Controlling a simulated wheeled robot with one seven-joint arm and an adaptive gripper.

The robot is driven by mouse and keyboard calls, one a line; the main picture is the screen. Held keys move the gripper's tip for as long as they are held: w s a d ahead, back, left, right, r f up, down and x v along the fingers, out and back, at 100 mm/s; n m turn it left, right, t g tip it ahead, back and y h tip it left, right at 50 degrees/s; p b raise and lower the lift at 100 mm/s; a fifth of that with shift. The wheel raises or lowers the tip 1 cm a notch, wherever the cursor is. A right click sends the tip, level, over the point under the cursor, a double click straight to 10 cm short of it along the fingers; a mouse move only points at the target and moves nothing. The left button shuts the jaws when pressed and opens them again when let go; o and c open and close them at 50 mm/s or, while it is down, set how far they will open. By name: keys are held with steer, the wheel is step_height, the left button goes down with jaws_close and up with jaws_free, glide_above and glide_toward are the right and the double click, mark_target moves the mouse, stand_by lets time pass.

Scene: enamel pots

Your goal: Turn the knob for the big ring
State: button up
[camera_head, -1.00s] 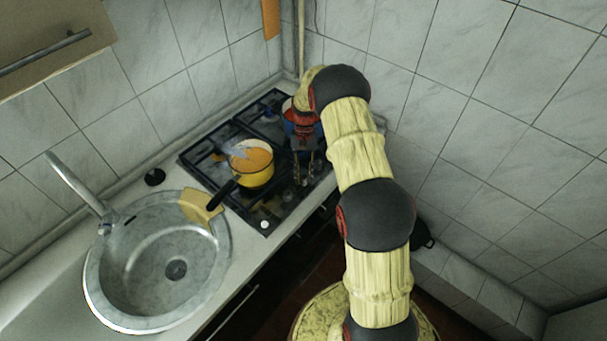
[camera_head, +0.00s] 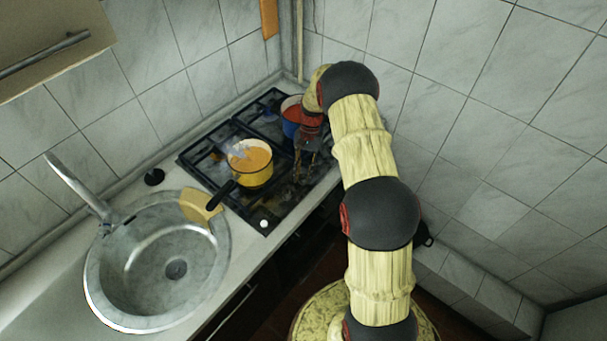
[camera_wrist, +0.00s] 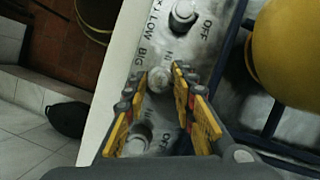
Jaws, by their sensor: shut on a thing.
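The control strip (camera_wrist: 205,50) of the hob runs along its front edge and carries several pale round knobs. The knob beside the printed word BIG (camera_wrist: 160,79) sits between my fingertips. My gripper (camera_wrist: 166,76) is shut on this knob, one finger on each side. Another knob (camera_wrist: 183,14) is further up the strip, near the words LOW and OFF. A third knob (camera_wrist: 138,141) shows partly between my finger bases. In the head view my gripper (camera_head: 303,172) points down over the right part of the hob (camera_head: 222,190), and the held knob is hidden there.
A yellow pot (camera_head: 254,178) with orange contents stands on the hob close by, its dark handle towards the sink (camera_head: 150,265). A blue pot (camera_head: 289,128) with a red inside stands behind my gripper. A white knob (camera_head: 264,224) shows at the hob's front corner. Tiled walls close the corner.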

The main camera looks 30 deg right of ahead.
steer(key=o, duration=1.1)
steer(key=shift+o, duration=0.2)
steer(key=v, duration=1.2)
steer(key=shift+d, duration=0.1)
